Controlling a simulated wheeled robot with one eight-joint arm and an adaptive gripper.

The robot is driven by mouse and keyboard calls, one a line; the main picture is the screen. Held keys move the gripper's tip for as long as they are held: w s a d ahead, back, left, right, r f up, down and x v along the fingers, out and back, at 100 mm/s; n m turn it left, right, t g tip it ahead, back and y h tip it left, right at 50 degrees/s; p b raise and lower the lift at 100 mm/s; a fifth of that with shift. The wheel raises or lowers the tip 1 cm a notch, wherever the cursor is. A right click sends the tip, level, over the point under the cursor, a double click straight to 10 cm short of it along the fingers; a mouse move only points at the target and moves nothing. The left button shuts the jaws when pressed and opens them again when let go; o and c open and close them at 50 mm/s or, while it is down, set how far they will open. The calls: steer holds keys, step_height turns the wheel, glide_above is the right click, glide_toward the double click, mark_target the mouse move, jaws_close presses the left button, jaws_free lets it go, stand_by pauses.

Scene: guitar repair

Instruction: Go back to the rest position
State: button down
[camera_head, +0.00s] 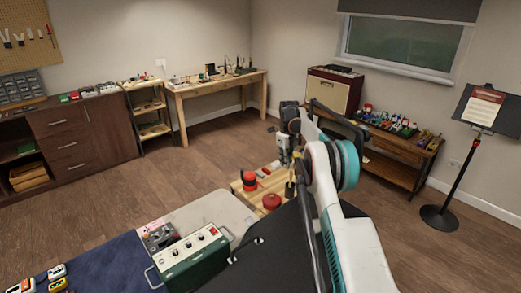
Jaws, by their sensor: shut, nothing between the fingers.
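My arm rises from the bottom right, white with a teal band at the elbow, and bends over at its far end. My gripper (284,158) hangs pointing down near the middle of the picture. It is small and partly merged with the things behind it; it is shut and holds nothing. It appears in front of or above a low wooden surface (243,192) with red items. The height between them cannot be told.
A red round container (271,201) and another red item (249,181) stand near my gripper. A green amplifier box (188,261) is at the front. A bench with bottles (403,150) and a music stand (485,108) are right. Open floor (165,178) lies left.

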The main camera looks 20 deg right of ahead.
steer(key=s+a+r+n+t+b, duration=0.2)
steer(key=s+a+r+n, duration=0.6)
steer(key=s+r, duration=0.3)
steer(key=s+a+r+n+t+b, duration=0.1)
steer(key=s+a+r+n+t, duration=0.1)
steer(key=s+a+r+n, duration=0.85)
steer(key=s+a+n+t+b, duration=0.1)
steer(key=s+a+n, duration=0.15)
steer(key=s, duration=0.45)
steer(key=s+a+n+b, duration=0.1)
steer(key=s+n, duration=0.2)
steer(key=s, duration=0.4)
steer(key=s+a+f+n+t, duration=0.1)
steer(key=s+f+n, duration=0.3)
steer(key=s, duration=0.3)
steer(key=s+a+f+n+t+b, duration=0.1)
steer(key=s+f+n, duration=0.3)
steer(key=s, duration=0.4)
steer(key=shift+a+f, duration=0.5)
steer(key=shift+a, duration=0.2)
